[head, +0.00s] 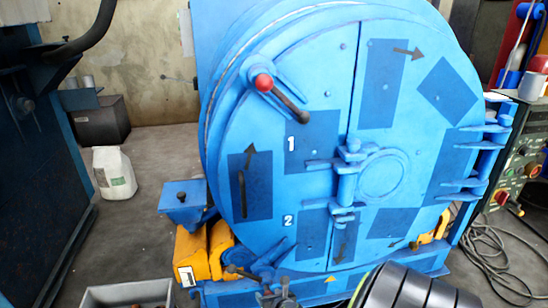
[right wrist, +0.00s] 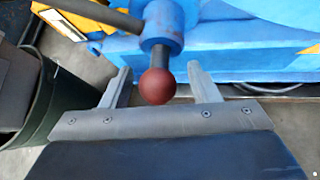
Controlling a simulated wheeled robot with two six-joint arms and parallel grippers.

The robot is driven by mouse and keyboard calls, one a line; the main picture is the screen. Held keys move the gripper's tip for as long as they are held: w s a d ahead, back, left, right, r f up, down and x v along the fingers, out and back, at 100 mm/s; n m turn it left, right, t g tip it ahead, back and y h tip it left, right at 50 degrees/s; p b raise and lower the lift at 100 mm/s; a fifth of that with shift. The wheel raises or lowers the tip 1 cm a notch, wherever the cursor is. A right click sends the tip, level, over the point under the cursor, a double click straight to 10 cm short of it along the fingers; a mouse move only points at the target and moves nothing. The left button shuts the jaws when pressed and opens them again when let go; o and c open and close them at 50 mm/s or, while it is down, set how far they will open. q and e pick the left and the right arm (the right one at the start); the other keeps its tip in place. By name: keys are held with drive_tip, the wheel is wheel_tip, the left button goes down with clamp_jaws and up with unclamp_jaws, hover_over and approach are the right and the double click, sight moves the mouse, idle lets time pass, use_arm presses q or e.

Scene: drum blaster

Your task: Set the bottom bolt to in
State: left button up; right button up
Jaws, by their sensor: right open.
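The round blue drum door (head: 340,130) fills the middle of the head view, marked 1 beside the top bolt and 2 beside the bottom bolt. The top bolt has a red knob (head: 263,82) and a dark handle. The bottom bolt (head: 262,268) sits at the door's lower left, partly hidden by my right gripper (head: 278,291). In the right wrist view, its red ball knob (right wrist: 157,86) hangs on a dark rod below a blue collar (right wrist: 160,25). My right gripper (right wrist: 159,70) is open, with the knob between its two fingers and gaps visible on both sides. My left gripper is out of view.
Yellow blocks (head: 192,255) and a blue box-shaped bracket (head: 183,198) stand left of the bottom bolt. A grey bin (head: 120,293) is at the lower left. A control panel (head: 515,165) and floor cables (head: 490,250) are at the right.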

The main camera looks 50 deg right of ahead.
drive_tip(key=shift+s+a+r, duration=0.15)
drive_tip(key=shift+s+r, duration=0.15)
drive_tip(key=shift+s, duration=0.05)
use_arm(q)
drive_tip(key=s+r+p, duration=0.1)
drive_tip(key=p, duration=0.1)
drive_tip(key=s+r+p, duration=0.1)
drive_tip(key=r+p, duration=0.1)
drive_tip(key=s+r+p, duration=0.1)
drive_tip(key=p, duration=0.2)
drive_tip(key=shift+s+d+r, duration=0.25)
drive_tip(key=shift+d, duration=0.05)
use_arm(e)
drive_tip(key=v, duration=1.6)
drive_tip(key=shift+s, duration=0.2)
drive_tip(key=shift+f, duration=0.1)
